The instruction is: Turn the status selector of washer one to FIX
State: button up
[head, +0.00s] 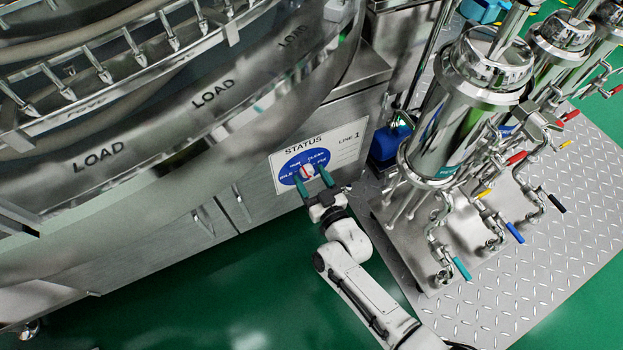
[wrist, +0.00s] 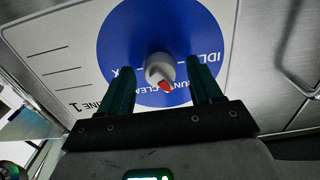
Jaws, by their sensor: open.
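The status selector is a small grey-white knob with a red pointer (head: 306,170), on a blue disc of the white STATUS panel (head: 345,150) marked LINE 1. In the wrist view the panel appears upside down, and the knob (wrist: 158,66) has its red tip pointing down and slightly right, near the RUN and CLEAN words. IDLE is at the right there; the FIX word is mostly hidden by the left finger. My gripper (head: 312,178) is open at the panel, its teal fingers (wrist: 160,72) on either side of the knob with visible gaps. Contact with the panel cannot be told.
The panel is on the steel front of the large rotary washer (head: 130,215). Right of my arm stand steel cylinders (head: 470,85) with pipes and coloured valve handles on a diamond-plate base (head: 560,240). A blue container (head: 388,145) is beside the panel. Green floor (head: 240,300) is clear at front.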

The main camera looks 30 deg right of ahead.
jog(key=shift+w, duration=0.15)
jog(key=shift+c, duration=0.3)
jog(key=c, duration=1)
jog(key=m+b, duration=0.1)
jog(key=m, duration=0.4)
jog(key=m+b, duration=0.2)
jog(key=m, duration=0.4)
jog(key=shift+a+m, duration=0.1)
jog(key=shift+m, duration=0.3)
jog(key=m+b, duration=0.2)
jog(key=m, duration=0.4)
jog(key=m+b, duration=0.1)
jog(key=m, duration=0.5)
jog(key=shift+r, duration=0.15)
